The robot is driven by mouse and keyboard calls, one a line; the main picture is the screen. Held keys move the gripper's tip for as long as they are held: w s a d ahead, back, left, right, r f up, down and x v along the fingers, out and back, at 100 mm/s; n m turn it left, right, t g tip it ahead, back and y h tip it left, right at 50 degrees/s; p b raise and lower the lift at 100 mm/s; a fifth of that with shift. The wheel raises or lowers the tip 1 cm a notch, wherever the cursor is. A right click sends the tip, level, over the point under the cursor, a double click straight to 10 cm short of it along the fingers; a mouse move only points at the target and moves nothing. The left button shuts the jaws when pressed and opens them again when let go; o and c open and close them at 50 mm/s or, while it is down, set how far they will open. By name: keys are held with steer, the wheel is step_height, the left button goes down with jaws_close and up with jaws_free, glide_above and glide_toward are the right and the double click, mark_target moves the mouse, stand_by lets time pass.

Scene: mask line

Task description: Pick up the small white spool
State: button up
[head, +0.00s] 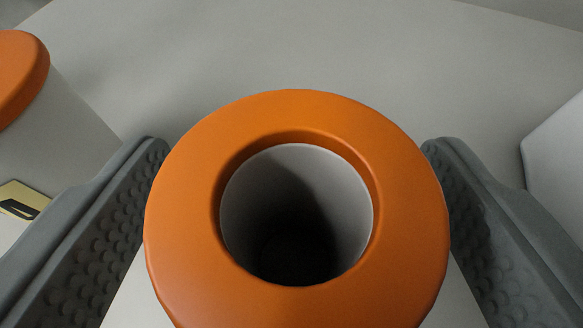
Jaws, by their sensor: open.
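A round spool (300,118) with a wide orange rim and a hollow pale grey-white core fills the middle of the head view, seen from above. Its opening is dark at the bottom, and its lower edge runs out of the picture. My gripper (295,148) is open, with one grey studded finger on each side of the spool. The fingers look close to the orange rim; I cannot tell whether either touches it. The spool's side below the rim is mostly hidden.
Another object with an orange top (20,75) and a pale body stands at the left, with a yellow label (22,201) low on it. A white object (557,165) stands at the right edge. The grey surface (300,45) behind the spool is clear.

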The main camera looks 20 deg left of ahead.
steer(key=shift+x, duration=0.9)
steer(key=c, duration=1.1)
steer(key=shift+r, duration=0.15)
steer(key=shift+c, duration=0.2)
